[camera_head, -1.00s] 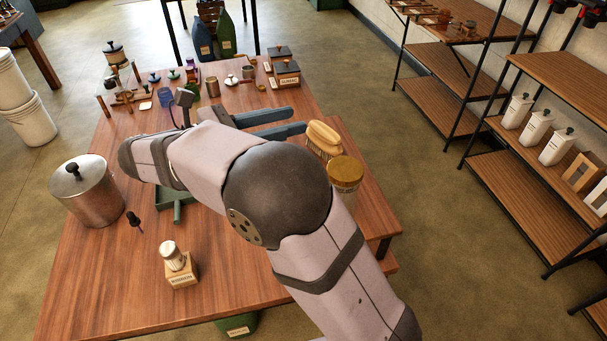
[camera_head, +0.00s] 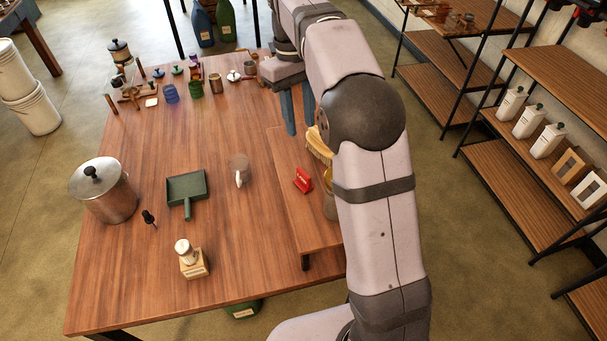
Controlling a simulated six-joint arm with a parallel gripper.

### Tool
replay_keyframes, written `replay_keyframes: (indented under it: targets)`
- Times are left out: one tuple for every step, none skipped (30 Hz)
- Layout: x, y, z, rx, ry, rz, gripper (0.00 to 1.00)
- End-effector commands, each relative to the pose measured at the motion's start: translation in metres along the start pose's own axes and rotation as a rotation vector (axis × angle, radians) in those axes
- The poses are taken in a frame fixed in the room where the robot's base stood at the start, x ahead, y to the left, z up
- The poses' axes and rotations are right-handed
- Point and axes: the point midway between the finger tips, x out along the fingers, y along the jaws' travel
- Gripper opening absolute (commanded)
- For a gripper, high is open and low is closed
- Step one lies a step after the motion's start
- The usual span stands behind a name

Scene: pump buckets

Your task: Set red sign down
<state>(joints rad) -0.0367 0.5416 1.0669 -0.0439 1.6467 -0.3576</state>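The red sign (camera_head: 303,181), small with pale lettering, is on the raised wooden board at the right side of the table. It looks like a folded tent shape; whether it stands upright or leans is hard to tell. My gripper (camera_head: 299,112) is farther back, beyond the sign and apart from it. Its two blue-grey fingers point down toward the table with a gap between them, and nothing shows between them.
A brush (camera_head: 319,146) and a jar (camera_head: 329,203) are on the board, partly hidden by my arm. Several small items line the back.

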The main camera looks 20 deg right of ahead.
Motion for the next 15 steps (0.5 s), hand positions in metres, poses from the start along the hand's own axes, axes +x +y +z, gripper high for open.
replay_keyframes:
  targets:
    - [0.006, 0.000, -0.001, 0.008, 0.003, -0.009, 0.30]
    - [0.013, 0.000, -0.002, 0.005, -0.001, -0.008, 0.30]
    - [0.019, -0.001, -0.002, 0.004, 0.000, -0.006, 0.30]
    - [0.024, -0.001, -0.003, 0.004, 0.000, -0.006, 0.30]
    - [0.028, -0.001, -0.003, 0.003, 0.000, -0.005, 0.30]
    - [0.037, -0.001, -0.004, 0.003, -0.002, -0.006, 0.30]
    - [0.044, -0.001, -0.005, 0.003, -0.002, -0.005, 0.30]
    - [0.049, -0.001, -0.006, 0.002, -0.002, -0.005, 0.30]
    - [0.056, -0.001, -0.006, 0.002, -0.001, -0.004, 0.30]
    - [0.063, -0.001, -0.007, 0.002, -0.003, -0.005, 0.30]
    - [0.071, -0.001, -0.008, 0.002, -0.003, -0.005, 0.30]
    - [0.079, -0.001, -0.009, 0.002, -0.002, -0.004, 0.30]
    - [0.084, -0.001, -0.009, 0.002, -0.003, -0.004, 0.30]
    - [0.091, -0.001, -0.010, 0.002, -0.003, -0.004, 0.30]
    - [0.098, -0.001, -0.011, 0.002, -0.003, -0.004, 0.30]
